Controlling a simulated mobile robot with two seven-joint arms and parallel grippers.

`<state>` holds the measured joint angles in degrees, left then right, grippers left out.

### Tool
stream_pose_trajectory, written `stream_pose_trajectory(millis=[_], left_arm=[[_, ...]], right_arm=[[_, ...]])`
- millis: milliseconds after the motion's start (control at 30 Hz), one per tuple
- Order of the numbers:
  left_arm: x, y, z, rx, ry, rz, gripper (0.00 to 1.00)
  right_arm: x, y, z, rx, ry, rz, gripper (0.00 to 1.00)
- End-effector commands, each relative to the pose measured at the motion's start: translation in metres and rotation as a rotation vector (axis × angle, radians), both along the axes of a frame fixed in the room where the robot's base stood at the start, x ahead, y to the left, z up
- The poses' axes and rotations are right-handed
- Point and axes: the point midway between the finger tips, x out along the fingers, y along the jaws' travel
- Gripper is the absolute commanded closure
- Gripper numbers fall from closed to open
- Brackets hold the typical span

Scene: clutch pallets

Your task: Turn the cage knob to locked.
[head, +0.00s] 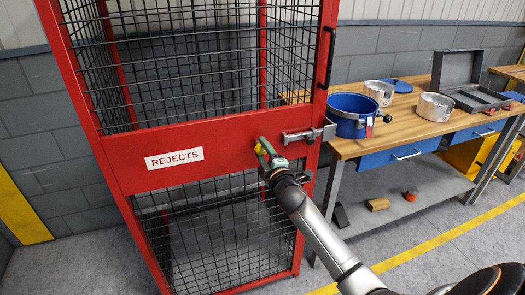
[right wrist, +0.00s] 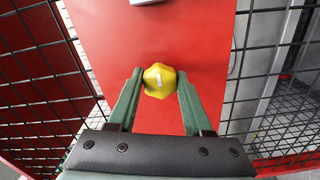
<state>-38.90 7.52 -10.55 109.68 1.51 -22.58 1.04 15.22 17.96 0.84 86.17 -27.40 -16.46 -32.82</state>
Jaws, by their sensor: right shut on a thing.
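The yellow cage knob (right wrist: 159,80) sits on the red panel of the cage (head: 225,165), with a short pale mark on its face. In the head view the knob (head: 259,149) is mostly hidden by my right gripper (head: 268,148). In the right wrist view the green fingers of my right gripper (right wrist: 159,84) lie on both sides of the knob, shut on it. A metal latch bar (head: 308,134) is mounted on the panel to the right of the knob. My left gripper is not in view.
A white REJECTS label (head: 174,158) is on the panel. Right of the cage stands a wooden workbench (head: 400,125) with a blue pot (head: 352,113), metal rings (head: 434,106) and an open grey case (head: 470,82). Black mesh (head: 200,70) fills the cage sides.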

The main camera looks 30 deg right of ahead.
Motion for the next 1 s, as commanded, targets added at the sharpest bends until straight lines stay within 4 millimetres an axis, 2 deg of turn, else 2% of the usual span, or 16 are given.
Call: stream_pose_trajectory(millis=[300, 333, 567, 867, 1000], left_arm=[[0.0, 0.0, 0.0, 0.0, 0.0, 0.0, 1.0], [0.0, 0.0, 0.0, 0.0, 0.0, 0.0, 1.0], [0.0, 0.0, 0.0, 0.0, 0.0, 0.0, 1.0], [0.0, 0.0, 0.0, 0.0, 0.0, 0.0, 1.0], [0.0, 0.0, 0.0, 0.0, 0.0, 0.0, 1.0]], right_arm=[[0.0, 0.0, 0.0, 0.007, -0.001, -0.001, 1.0], [0.0, 0.0, 0.0, 0.007, -0.001, -0.001, 0.48], [0.0, 0.0, 0.0, 0.005, -0.001, 0.0, 0.22], [-0.001, 0.0, 0.0, 0.004, -0.001, 0.0, 0.2], [-0.01, 0.003, -0.001, 0.003, 0.0, 0.0, 0.2]])
